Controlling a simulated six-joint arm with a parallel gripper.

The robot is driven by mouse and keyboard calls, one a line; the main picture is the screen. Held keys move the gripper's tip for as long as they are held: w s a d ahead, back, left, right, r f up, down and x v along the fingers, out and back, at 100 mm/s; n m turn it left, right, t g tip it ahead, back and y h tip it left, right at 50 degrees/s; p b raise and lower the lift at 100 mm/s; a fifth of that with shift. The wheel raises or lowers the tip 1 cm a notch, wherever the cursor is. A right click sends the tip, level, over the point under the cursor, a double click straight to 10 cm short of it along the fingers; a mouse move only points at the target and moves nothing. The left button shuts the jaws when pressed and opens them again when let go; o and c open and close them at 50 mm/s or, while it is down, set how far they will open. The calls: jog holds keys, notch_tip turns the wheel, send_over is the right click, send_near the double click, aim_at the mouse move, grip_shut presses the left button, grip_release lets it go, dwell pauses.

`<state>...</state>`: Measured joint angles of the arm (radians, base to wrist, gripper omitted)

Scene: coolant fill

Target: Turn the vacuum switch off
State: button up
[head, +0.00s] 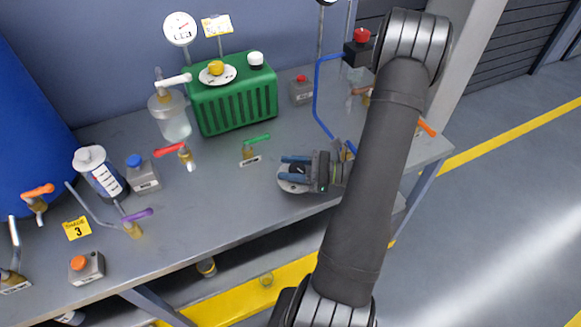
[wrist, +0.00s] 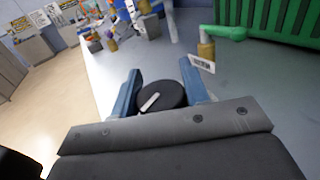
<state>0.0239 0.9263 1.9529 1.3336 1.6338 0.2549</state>
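A black round knob (wrist: 161,97) with a white pointer bar lies between my gripper's fingers in the wrist view. Its pointer slants up to the right. In the head view, a pale round dial plate (head: 291,187) shows under my gripper (head: 295,168) near the bench's front edge, and the knob is mostly hidden there. My gripper also shows in the wrist view (wrist: 160,90), its two blue fingers apart, one on each side of the knob. I cannot tell whether they touch it. No readable label names this knob as the vacuum switch.
A green ribbed unit (head: 233,98) with a yellow knob (head: 216,68) stands at the back. A green-handled valve (head: 252,147) and a red-handled valve (head: 180,153) stand left of my gripper. A blue pipe (head: 316,95) rises behind it.

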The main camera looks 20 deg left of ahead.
jog(key=o, duration=0.4)
jog(key=shift+d, duration=0.1)
jog(key=shift+v, duration=3.7)
